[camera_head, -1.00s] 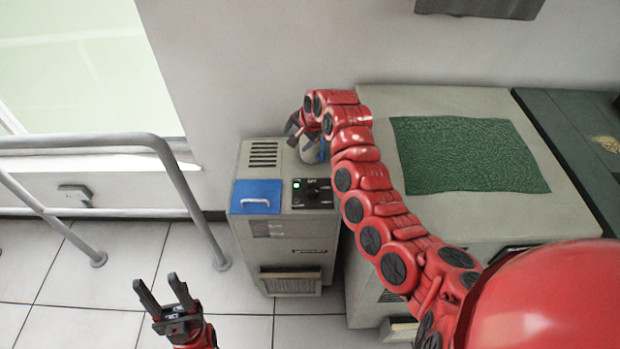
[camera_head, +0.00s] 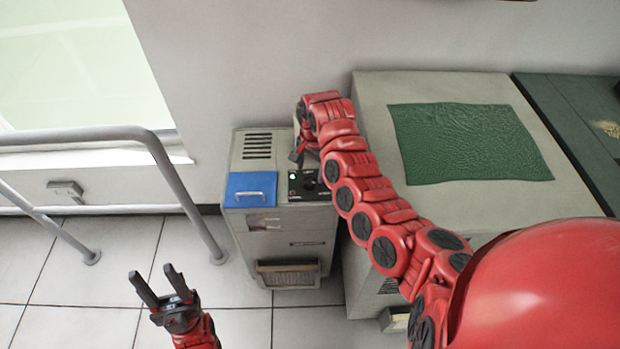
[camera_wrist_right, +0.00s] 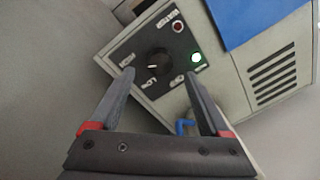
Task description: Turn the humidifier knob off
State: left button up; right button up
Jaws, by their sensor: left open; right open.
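The humidifier (camera_head: 280,239) is a grey floor cabinet with a blue lid (camera_head: 251,188) and a black control panel (camera_head: 308,186) on its top. In the right wrist view the round black knob (camera_wrist_right: 157,62) has a white pointer mark, and a green lamp (camera_wrist_right: 196,57) is lit beside a dark red one (camera_wrist_right: 178,26). My right gripper (camera_wrist_right: 158,78) is open, with its fingertips on either side of the knob in that view; I cannot tell whether they touch it. In the head view my right arm partly hides the panel. My left gripper (camera_head: 157,278) is open and empty over the floor.
A larger grey cabinet (camera_head: 372,105) with a green mat (camera_head: 470,143) stands to the right. A metal railing (camera_head: 175,180) is at the left. A blue handle-like part (camera_wrist_right: 184,127) shows near my right finger. The tiled floor at front left is clear.

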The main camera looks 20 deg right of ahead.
aim_at(310, 181)
jog(key=shift+w+a+f, duration=0.1)
jog(key=shift+f, duration=2.3)
grip_shut()
